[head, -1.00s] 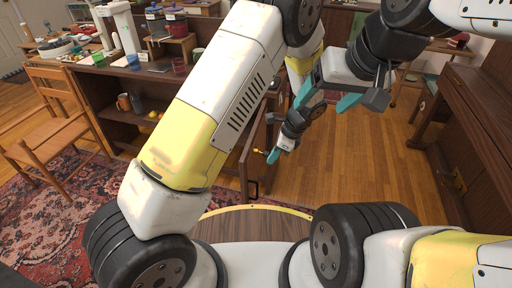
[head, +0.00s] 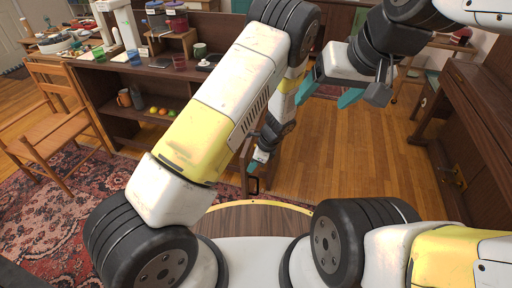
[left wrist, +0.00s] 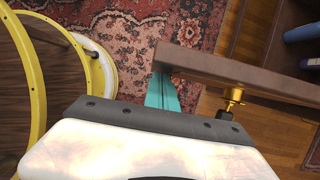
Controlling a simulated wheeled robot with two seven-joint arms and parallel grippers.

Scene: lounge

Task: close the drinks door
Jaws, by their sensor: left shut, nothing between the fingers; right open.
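The drinks door is a dark brown panel (head: 246,178) standing open at the right end of the sideboard, mostly hidden behind my left arm in the head view. A black handle (head: 254,185) shows near its lower part. My right gripper (head: 328,92) is open, empty and raised, away from the door.
The sideboard (head: 95,75) carries cups and jars, with fruit (head: 160,111) on its shelf. A wooden chair (head: 50,115) stands at left on a red rug (head: 60,190). A dark piano-like cabinet (head: 475,120) stands at right. The wooden floor (head: 340,155) between is clear.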

